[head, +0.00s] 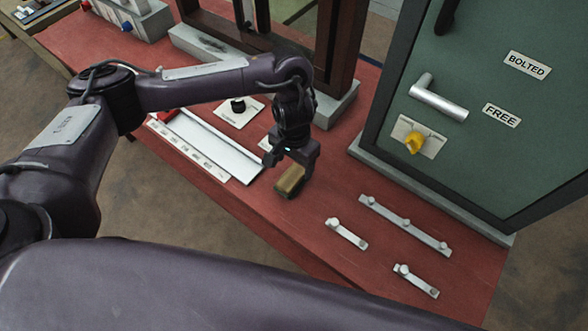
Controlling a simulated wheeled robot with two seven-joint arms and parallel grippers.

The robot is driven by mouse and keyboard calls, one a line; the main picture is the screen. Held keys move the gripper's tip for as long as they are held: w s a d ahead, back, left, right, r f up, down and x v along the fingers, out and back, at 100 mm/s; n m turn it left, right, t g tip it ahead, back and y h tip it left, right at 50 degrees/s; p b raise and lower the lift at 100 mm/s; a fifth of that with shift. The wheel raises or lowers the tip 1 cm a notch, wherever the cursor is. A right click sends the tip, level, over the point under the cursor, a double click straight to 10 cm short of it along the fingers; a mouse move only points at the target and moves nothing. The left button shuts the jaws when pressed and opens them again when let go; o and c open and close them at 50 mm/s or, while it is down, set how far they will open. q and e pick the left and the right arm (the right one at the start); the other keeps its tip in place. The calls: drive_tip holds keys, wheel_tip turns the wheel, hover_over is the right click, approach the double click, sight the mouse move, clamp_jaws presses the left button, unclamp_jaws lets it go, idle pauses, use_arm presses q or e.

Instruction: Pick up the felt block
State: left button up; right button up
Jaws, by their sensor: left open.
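The felt block (290,181), a small tan and dark brown block, is on the red bench near its front edge. My left gripper (288,168) points down at it from above and is open, with its fingers spread apart. The block shows just below and between the fingertips; I cannot tell whether they touch it. The upper part of the block is partly hidden by the gripper. My right gripper is not in view.
A green door panel (480,90) with a lever handle (440,104) and yellow knob (414,143) stands at the right. Small metal bars (405,225) lie right of the block. A brown frame (335,50) stands behind.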

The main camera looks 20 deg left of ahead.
sight(291, 176)
use_arm(q)
drive_tip(key=shift+s+a+f, duration=0.1)
drive_tip(key=shift+a+f, duration=0.1)
drive_tip(key=shift+f, duration=0.25)
drive_tip(key=f, duration=0.4)
drive_tip(key=f+b, duration=0.1)
drive_tip(key=f, duration=0.1)
drive_tip(key=shift+w+a, duration=0.25)
drive_tip(key=shift+a, duration=0.05)
drive_tip(key=shift+f, duration=0.35)
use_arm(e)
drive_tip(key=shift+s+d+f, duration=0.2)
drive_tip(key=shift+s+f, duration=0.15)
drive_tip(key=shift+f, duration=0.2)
use_arm(q)
drive_tip(key=shift+d, duration=0.1)
drive_tip(key=shift+c, duration=0.3)
drive_tip(key=c, duration=1.1)
drive_tip(key=shift+c, duration=0.2)
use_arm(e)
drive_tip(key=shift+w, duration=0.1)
use_arm(q)
drive_tip(key=shift+r, duration=0.2)
